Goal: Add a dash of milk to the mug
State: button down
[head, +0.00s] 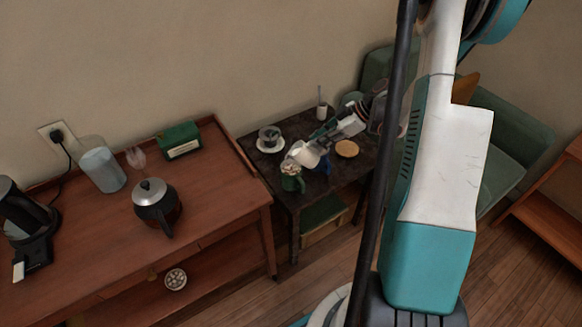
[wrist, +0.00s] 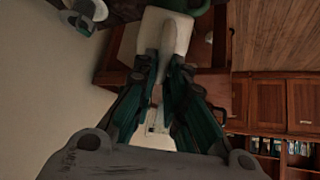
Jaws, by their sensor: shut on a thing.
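A white milk jug (head: 306,155) is held in my gripper (head: 328,136) over the small dark table. It looks tipped to the left, with its lower left end close to the top of a green mug (head: 293,184). The green mug stands at the table's front left; its top looks pale and speckled, and I cannot tell whether milk is flowing. A blue mug (head: 323,165) stands just right of it, partly hidden by the jug. In the wrist view, my gripper's fingers (wrist: 160,64) are shut on the handle of the white jug (wrist: 150,30).
The dark table (head: 262,173) also holds a glass cup on a white saucer (head: 270,147), a round tan coaster (head: 347,149) and a small white pot (head: 322,111). A wooden sideboard (head: 225,195) with a kettle (head: 155,203) stands left. A green armchair (head: 505,150) is behind right.

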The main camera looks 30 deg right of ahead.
jog(key=shift+w+a+g+h+p, duration=0.35)
jog(key=shift+a+g+h+p, duration=0.2)
jog(key=shift+h+p, duration=0.2)
dwell(1.9)
jog(key=shift+s+d+f+b, duration=0.1)
jog(key=shift+d+f+b, duration=0.1)
jog(key=shift+b, duration=0.25)
jog(key=s+d+t+y, duration=0.1)
jog(key=d+t+y, duration=0.1)
jog(key=y, duration=0.1)
jog(key=shift+s+d+b, duration=0.15)
jog(key=shift+s+b, duration=0.05)
jog(key=shift+b, duration=0.1)
jog(key=shift+s+d+f+t+y, duration=0.1)
jog(key=shift+s+f+t+y, duration=0.05)
jog(key=shift+t+y, duration=0.1)
jog(key=shift+s, duration=0.1)
